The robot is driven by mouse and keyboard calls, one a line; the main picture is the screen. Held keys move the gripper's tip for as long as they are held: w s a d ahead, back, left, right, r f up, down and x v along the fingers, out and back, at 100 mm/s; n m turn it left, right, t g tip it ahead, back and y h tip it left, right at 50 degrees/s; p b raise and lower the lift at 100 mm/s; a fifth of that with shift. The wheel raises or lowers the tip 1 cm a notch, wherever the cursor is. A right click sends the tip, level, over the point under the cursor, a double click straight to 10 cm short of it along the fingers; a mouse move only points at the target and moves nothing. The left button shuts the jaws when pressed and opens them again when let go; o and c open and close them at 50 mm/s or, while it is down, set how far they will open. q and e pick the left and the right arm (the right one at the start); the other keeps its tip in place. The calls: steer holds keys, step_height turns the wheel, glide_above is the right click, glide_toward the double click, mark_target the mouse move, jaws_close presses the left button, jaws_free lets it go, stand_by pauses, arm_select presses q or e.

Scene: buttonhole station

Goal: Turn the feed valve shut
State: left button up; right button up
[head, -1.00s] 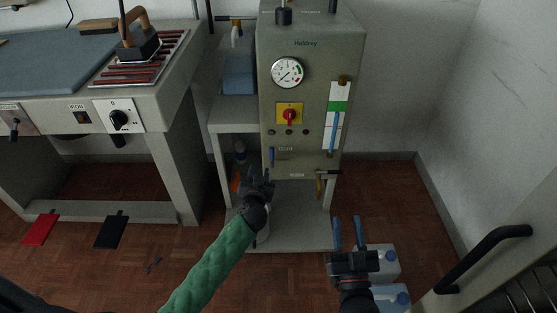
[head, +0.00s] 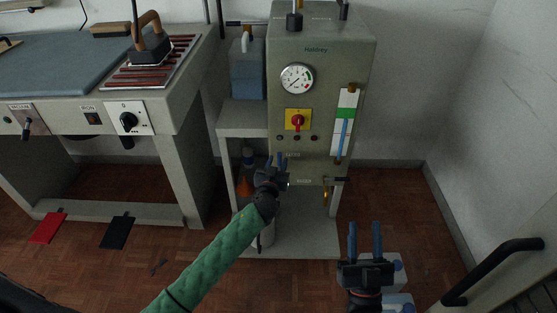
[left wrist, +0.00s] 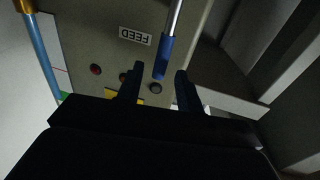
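The feed valve's lever (left wrist: 167,50) has a metal rod and a blue grip and sits beside the FEED label (left wrist: 135,36), which appears upside down in the left wrist view. My left gripper (left wrist: 158,80) is open, its dark fingertips close to the grip's end, one to either side of it in that view. I cannot tell whether they touch it. In the head view my left gripper (head: 276,161) is in front of the lower boiler panel and hides the lever. My right gripper (head: 364,238) is open and empty at the lower right, away from the boiler.
The boiler (head: 345,62) carries a gauge (head: 297,78), a red-yellow switch (head: 298,121) and a sight glass (head: 345,120). A black-handled valve (head: 341,180) is at its lower right. Pale jugs (head: 397,285) stand by my right gripper. An ironing table (head: 180,105) is on the left.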

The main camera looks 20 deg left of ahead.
arm_select(q)
steer(key=shift+w+a, duration=0.1)
steer(key=shift+w, duration=0.95)
jaws_close()
